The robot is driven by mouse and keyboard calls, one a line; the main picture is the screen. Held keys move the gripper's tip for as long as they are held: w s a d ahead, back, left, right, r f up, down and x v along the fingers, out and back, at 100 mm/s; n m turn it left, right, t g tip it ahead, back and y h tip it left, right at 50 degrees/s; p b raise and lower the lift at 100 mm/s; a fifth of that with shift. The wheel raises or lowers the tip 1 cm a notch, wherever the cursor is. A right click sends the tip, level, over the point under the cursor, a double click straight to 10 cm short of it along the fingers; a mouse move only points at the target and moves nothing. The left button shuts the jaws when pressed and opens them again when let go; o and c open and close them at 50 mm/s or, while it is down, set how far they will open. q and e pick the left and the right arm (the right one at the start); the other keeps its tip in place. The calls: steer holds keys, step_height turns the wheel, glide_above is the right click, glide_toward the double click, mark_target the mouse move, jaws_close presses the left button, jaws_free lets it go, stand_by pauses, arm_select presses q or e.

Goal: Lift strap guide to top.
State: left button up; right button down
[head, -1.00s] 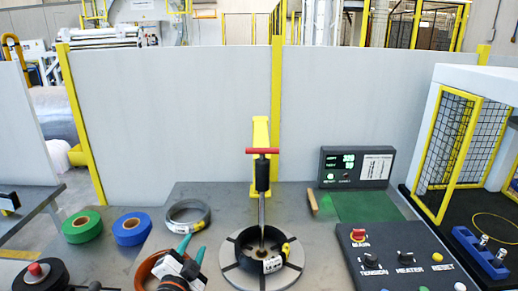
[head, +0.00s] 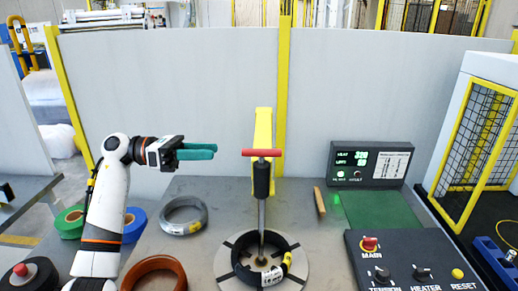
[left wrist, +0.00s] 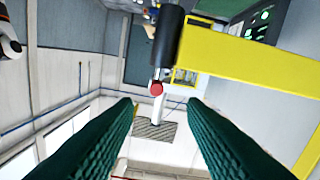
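The strap guide appears to be the upright rod with a red crossbar (head: 262,153) and a black sleeve (head: 261,180), standing over a black coil (head: 243,268) on the round table. My left gripper (head: 216,150) has green fingers pointing right, at about the crossbar's height and apart from it in the picture. In the left wrist view its fingers (left wrist: 160,104) are spread with nothing between them. Beyond their tips show the crossbar's red end (left wrist: 156,89) and the black sleeve (left wrist: 167,35). My right gripper is in neither view.
A yellow post (head: 263,125) stands behind the rod. A grey coil (head: 183,216) and an orange-brown ring (head: 155,279) lie left of the round table. A control panel (head: 405,262) and a display box (head: 367,164) are at right.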

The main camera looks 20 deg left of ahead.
mark_target(256, 153)
arm_select(q)
steer(key=p+x, duration=0.2)
steer(key=x, duration=0.3)
steer(key=p+x, duration=0.2)
steer(key=x, duration=0.3)
steer(key=shift+s+d+r, duration=0.15)
steer(key=shift+d, duration=0.25)
steer(key=shift+w+d, duration=0.2)
steer(key=shift+d, duration=0.4)
jaws_close()
